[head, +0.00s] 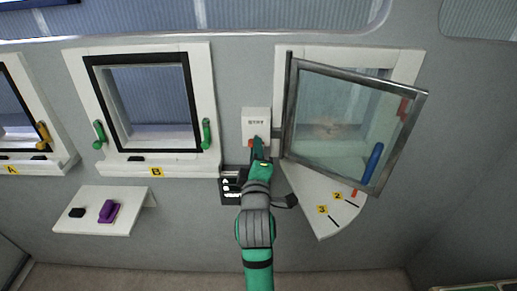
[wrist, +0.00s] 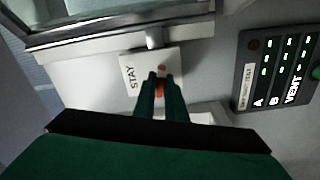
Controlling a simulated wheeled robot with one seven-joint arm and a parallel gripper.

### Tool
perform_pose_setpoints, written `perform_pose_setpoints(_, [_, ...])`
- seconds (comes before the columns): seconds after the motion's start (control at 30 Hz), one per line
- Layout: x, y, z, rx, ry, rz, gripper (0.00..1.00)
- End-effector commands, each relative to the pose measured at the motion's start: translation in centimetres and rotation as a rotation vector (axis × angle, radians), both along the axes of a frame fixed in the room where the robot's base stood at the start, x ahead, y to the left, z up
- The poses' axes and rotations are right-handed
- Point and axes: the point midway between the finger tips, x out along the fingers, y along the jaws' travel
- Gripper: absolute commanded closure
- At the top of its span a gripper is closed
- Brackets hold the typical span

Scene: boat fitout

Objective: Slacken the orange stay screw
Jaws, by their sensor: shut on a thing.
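The orange stay screw (wrist: 159,92) shows between my fingers in the wrist view, on the lower part of a white block marked STAY (wrist: 133,78). In the head view a bit of the screw (head: 250,143) shows beside my fingers, low on the white stay block (head: 256,120). My gripper (wrist: 159,78) is shut on the screw, one finger on each side; the fingers hide much of it. In the head view my gripper (head: 258,146) reaches up to the block from below. A short metal rod joins the block to the frame of the open window sash (head: 345,120).
The open sash with a blue handle (head: 373,163) stands out close to the right of my gripper. Below it is a white quadrant plate (head: 318,213) with yellow number tags. A dark panel (wrist: 275,70) marked A, B, VENT sits close by. A shelf (head: 90,222) holds a purple object (head: 109,211).

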Motion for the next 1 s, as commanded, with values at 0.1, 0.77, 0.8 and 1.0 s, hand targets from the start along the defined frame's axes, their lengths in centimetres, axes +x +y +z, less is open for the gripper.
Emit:
perform_pose_setpoints(0.1, [0.01, -0.04, 0.43, -0.051, -0.01, -0.001, 1.0])
perform_pose_setpoints(0.77, [-0.07, -0.12, 0.27, -0.114, -0.006, -0.002, 1.0])
perform_pose_setpoints(0.8, [-0.08, -0.15, 0.26, -0.114, -0.006, -0.002, 0.87])
perform_pose_setpoints(1.0, [-0.04, -0.34, 0.14, -0.113, -0.003, -0.005, 0.7])
